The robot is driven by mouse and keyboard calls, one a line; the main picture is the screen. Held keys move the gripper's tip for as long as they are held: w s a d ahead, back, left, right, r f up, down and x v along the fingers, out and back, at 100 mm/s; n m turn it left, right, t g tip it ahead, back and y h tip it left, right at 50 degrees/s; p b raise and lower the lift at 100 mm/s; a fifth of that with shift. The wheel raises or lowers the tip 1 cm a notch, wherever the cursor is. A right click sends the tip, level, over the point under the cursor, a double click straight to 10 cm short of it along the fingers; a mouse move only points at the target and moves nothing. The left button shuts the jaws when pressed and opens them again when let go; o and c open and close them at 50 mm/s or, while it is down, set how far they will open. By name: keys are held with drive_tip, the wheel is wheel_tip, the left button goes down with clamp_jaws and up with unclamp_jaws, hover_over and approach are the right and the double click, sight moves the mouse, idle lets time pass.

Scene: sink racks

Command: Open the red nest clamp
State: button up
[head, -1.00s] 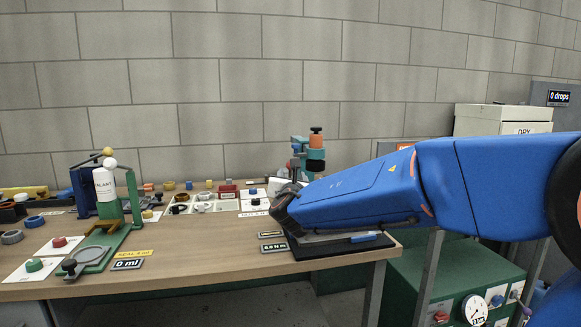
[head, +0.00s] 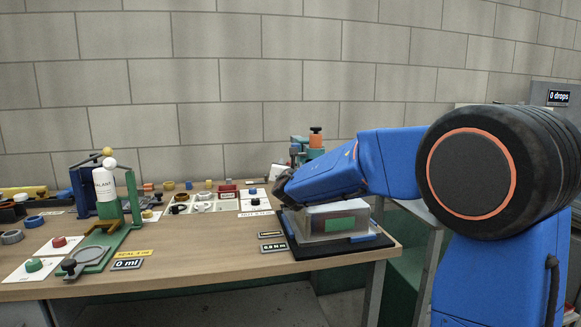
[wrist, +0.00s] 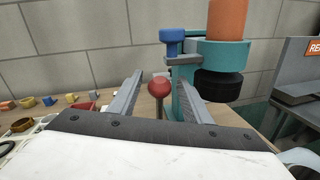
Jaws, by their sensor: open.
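The handle of the red nest clamp appears as a red ball knob (wrist: 159,85) on a thin upright stem, in the wrist view. My gripper (wrist: 152,74) is open, with one grey finger on each side of the knob. I cannot tell whether the right finger touches it. Behind stands a teal fixture (wrist: 222,54) with an orange cylinder (wrist: 228,18) on top, a black disc below and a blue knob (wrist: 171,37) at its left. In the head view the fixture (head: 316,153) shows behind my arm, which hides the clamp and the fingertips.
A clear box with a green patch (head: 338,222) sits on a black mat (head: 303,252) at the table's right end, below my arm. Small coloured parts and trays (head: 205,206) lie to the left. A green stand (head: 134,200) is farther left. Bare wood lies in front.

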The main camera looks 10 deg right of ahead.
clamp_jaws()
